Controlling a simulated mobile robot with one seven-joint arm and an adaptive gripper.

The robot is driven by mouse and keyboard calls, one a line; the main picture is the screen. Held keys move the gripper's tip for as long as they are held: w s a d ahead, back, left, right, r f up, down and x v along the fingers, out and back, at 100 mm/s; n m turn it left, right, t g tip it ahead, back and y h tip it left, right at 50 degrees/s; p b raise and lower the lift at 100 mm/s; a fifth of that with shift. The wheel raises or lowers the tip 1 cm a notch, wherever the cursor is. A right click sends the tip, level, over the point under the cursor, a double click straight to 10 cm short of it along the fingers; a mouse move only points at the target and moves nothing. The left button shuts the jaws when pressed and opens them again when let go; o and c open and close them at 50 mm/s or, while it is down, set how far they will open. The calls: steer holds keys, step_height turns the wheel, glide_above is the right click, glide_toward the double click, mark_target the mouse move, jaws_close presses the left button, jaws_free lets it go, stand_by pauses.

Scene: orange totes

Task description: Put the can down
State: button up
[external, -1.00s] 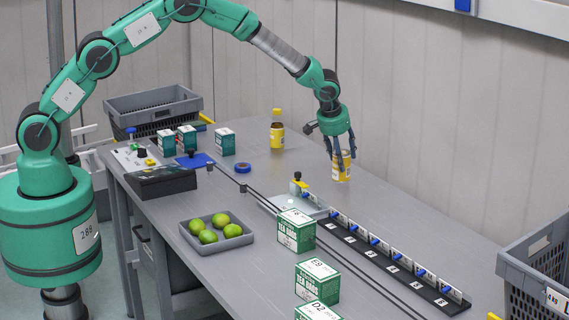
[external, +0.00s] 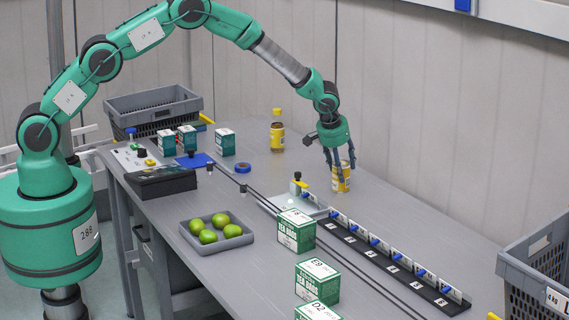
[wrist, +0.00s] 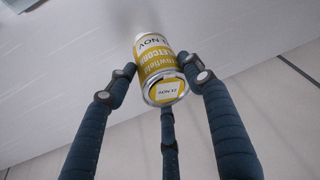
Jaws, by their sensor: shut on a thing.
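The can (external: 341,181) is yellow with a white and silver end, and it is upright at the back of the grey table (external: 420,235). My gripper (external: 340,167) is above it with its dark blue fingers pointing down around it, shut on the can. In the wrist view the can (wrist: 158,65) sits between the fingertips, with its labelled end towards the camera. The can's bottom is at or very near the table top; I cannot tell for sure that it touches.
A yellow bottle (external: 277,135) stands to the left. Green boxes (external: 297,230) and a tray of limes (external: 236,241) are nearer. Bare table lies right of the can.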

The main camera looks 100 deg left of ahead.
steer(key=shift+f, duration=0.1)
steer(key=o, duration=1.5)
steer(key=shift+c, duration=0.2)
steer(key=v, duration=1.2)
steer(key=shift+w, duration=0.1)
